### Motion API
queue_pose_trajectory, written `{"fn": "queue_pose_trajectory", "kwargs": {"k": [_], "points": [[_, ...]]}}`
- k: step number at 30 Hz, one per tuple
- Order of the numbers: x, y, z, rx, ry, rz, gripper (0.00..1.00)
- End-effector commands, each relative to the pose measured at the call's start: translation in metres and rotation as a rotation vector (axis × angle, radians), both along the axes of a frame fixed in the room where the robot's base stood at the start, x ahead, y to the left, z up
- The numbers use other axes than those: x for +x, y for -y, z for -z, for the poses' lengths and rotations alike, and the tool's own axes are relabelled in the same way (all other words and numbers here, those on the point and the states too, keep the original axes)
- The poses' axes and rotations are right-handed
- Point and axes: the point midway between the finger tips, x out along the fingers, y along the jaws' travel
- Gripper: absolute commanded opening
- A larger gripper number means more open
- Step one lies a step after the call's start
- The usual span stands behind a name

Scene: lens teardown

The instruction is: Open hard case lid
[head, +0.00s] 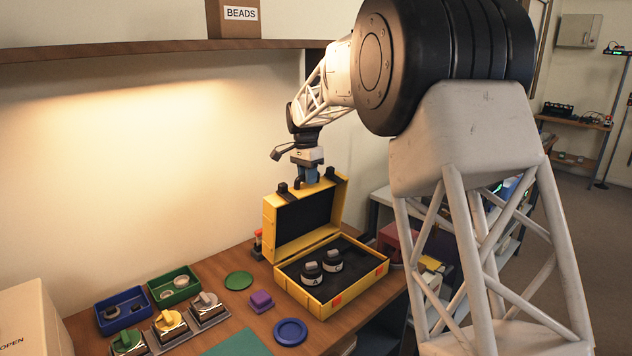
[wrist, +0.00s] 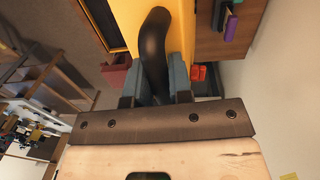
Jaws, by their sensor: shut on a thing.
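The yellow hard case (head: 322,300) sits on the wooden bench with its lid (head: 270,233) standing up, open toward the room. Its black foam inside holds two dark lens parts (head: 312,272). My gripper (head: 308,180) is at the top edge of the raised lid. In the wrist view my gripper (wrist: 157,85) is shut on a black curved handle (wrist: 154,45) at the yellow lid (wrist: 115,18). The lower part of the handle is hidden between the fingers.
Blue bin (head: 122,308) and green bin (head: 174,286) stand at the left of the bench. A shelf (head: 150,46) runs along the wall above.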

Motion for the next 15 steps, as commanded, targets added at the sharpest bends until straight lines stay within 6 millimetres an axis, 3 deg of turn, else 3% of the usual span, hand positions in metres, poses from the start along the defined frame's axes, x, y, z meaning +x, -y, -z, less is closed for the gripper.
{"fn": "queue_pose_trajectory", "kwargs": {"k": [15], "points": [[0.026,-0.028,0.004,-0.020,-0.023,-0.002,0.00]]}}
